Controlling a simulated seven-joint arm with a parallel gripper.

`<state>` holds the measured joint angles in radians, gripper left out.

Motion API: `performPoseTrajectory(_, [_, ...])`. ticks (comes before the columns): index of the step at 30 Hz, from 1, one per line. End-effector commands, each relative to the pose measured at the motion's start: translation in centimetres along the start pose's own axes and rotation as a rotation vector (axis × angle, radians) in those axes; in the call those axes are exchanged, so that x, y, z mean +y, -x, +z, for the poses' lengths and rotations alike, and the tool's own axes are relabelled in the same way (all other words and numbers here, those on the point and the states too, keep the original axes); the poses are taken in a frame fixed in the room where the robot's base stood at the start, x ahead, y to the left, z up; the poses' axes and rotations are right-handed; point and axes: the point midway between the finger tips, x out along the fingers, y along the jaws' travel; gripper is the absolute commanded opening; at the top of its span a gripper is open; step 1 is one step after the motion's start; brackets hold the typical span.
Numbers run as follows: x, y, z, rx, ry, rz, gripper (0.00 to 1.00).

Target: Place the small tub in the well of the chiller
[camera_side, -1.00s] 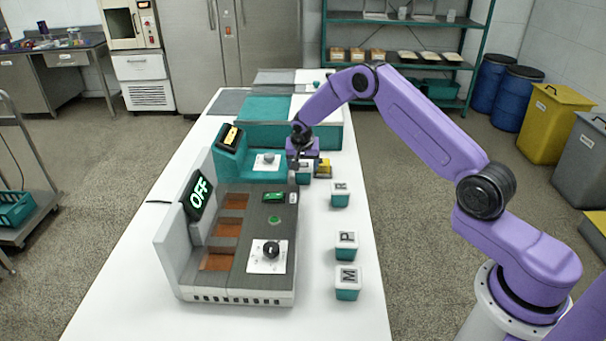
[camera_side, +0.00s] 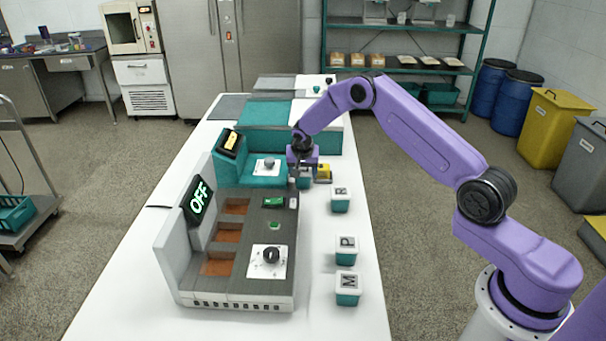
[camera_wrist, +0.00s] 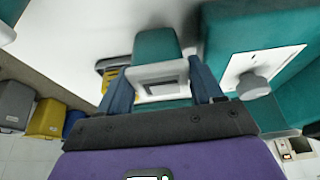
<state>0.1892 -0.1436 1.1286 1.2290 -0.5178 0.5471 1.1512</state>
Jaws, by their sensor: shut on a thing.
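My gripper (camera_side: 303,180) is pointed down at the right side of the teal machine. It is shut on a small teal tub (camera_wrist: 156,46) with a white lid and a grey square on top. In the wrist view the tub sits between my two fingers (camera_wrist: 163,86). In the side view the tub is mostly hidden by my gripper, and I cannot tell whether it touches the table. A grey machine (camera_side: 258,255) with a green OFF display and three brown-floored wells (camera_side: 228,233) stands nearer. I cannot tell which machine is the chiller.
The teal machine (camera_side: 250,178) has a dial and a yellow display. A yellow object (camera_side: 323,173) is close to my gripper's right. Lettered teal tubs, R (camera_side: 340,200), P (camera_side: 347,250) and M (camera_side: 347,288), line the right of the white table (camera_side: 130,290). A dial (camera_side: 271,255) rises from the grey machine.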

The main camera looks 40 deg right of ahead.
Motion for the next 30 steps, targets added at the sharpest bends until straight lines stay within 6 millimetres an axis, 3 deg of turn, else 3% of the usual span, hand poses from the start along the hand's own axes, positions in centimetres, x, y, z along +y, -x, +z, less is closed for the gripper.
performPoseTrajectory(8, [0.0,2.9,-1.1,0.002,-0.001,-0.002,0.24])
performPoseTrajectory(16, [1.5,6.5,-0.4,0.003,-0.001,-0.003,0.24])
performPoseTrajectory(22, [3.1,10.1,0.4,0.003,-0.001,-0.002,0.24])
performPoseTrajectory(30, [5.8,13.2,3.2,0.001,-0.001,-0.001,0.24])
